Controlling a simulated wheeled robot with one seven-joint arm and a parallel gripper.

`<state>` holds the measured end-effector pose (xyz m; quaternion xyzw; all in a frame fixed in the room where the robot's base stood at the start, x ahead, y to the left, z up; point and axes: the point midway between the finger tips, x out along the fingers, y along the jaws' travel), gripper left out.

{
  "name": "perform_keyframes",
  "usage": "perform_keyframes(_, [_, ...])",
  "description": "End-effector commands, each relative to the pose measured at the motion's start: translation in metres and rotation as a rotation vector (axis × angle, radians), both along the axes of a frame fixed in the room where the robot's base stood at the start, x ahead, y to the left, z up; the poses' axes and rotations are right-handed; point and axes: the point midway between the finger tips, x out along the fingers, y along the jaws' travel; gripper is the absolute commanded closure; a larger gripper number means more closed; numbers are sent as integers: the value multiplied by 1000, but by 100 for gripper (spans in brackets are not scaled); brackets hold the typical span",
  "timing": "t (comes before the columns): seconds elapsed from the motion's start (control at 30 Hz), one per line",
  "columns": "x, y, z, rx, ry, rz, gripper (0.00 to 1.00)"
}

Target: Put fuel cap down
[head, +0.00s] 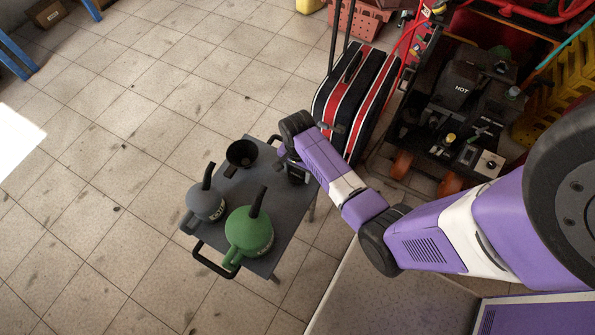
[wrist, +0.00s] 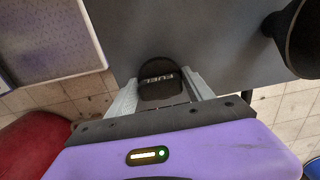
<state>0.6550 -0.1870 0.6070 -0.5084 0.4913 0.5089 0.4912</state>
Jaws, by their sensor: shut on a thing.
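The fuel cap (wrist: 158,72) is a small dark round cap with pale "FUEL" lettering. In the wrist view it sits between the two grey fingers of my gripper (wrist: 161,88), which is shut on it. Behind it is the grey top of a small table (wrist: 215,50). In the head view my gripper (head: 292,168) is over the right edge of this table (head: 226,190); the arm mostly hides the cap there. I cannot tell whether the cap touches the tabletop.
On the table stand a black funnel (head: 241,153), a grey can (head: 206,203) and a green can (head: 249,234), both with upright dark spouts. A black-and-red suitcase (head: 350,100) stands behind my arm. Some tabletop between funnel and cans is bare.

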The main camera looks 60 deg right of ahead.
Motion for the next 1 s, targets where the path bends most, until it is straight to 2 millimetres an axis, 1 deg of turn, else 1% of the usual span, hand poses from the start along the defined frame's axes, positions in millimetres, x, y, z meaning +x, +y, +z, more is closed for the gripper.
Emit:
perform_keyframes(0.03, [0,0,-3,0,0,0,100])
perform_keyframes(0.27, [0,0,-3,-1,-1,0,100])
perform_keyframes(0.4, [0,0,-6,-1,-1,0,100])
perform_keyframes(0.43, [0,0,-5,-1,-1,0,34])
perform_keyframes(0.5, [0,0,-5,-1,-1,0,20])
perform_keyframes(0.53, [0,0,-5,-1,-1,0,18])
perform_keyframes(0.83, [0,0,-4,0,-1,0,18])
perform_keyframes(0.93, [0,0,1,0,-1,0,18])
perform_keyframes(1.0, [1,0,10,-2,-3,0,18])
